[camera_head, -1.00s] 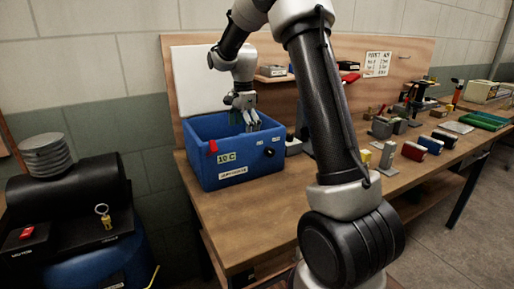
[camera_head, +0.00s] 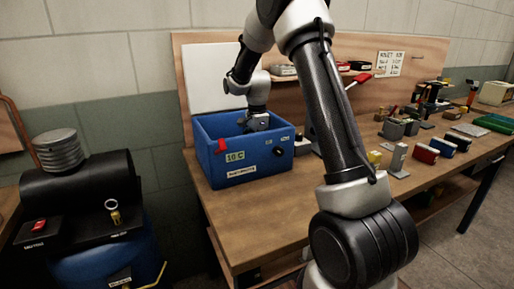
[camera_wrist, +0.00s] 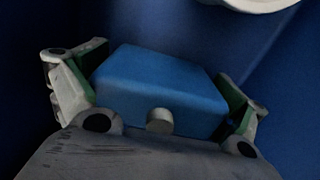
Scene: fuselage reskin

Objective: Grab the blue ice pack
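The blue ice pack (camera_wrist: 160,88), a blue block with rounded edges and a pale round cap at its near side, lies between the two fingers of my gripper (camera_wrist: 162,95) in the wrist view. The green finger pads stand close against its left and right sides. I cannot tell whether they press on it. In the head view my gripper (camera_head: 256,122) is down inside the blue cooler box (camera_head: 215,170), with its fingertips hidden by the front wall. The ice pack is hidden in that view.
A white lid (camera_head: 207,75) stands upright behind the box. A black machine (camera_head: 85,195) stands at the left. The bench front is clear.

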